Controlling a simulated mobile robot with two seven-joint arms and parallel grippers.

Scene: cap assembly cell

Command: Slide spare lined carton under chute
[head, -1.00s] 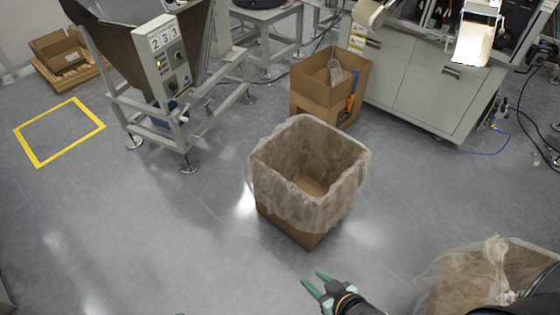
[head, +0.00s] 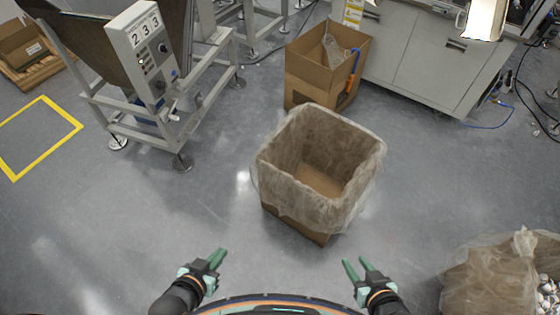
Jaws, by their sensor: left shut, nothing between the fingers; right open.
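An open, empty cardboard carton (head: 300,222) with a clear plastic liner folded over its rim stands upright on the floor in the middle. My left gripper (head: 218,256) is shut and empty, left of the carton's near side and apart from it. My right gripper (head: 356,264) is open and empty, to the near right of the carton, also apart from it. A pale, lit chute-like part (head: 484,20) hangs at the front of the grey machine at top right. A second lined carton (head: 490,275) at the lower right holds several small pale and dark pieces, and is cut by the frame edge.
The machine cabinet (head: 425,60) is at upper right. A metal hopper stand (head: 140,120) is at left, near a yellow floor square (head: 72,126). Floor between is clear.

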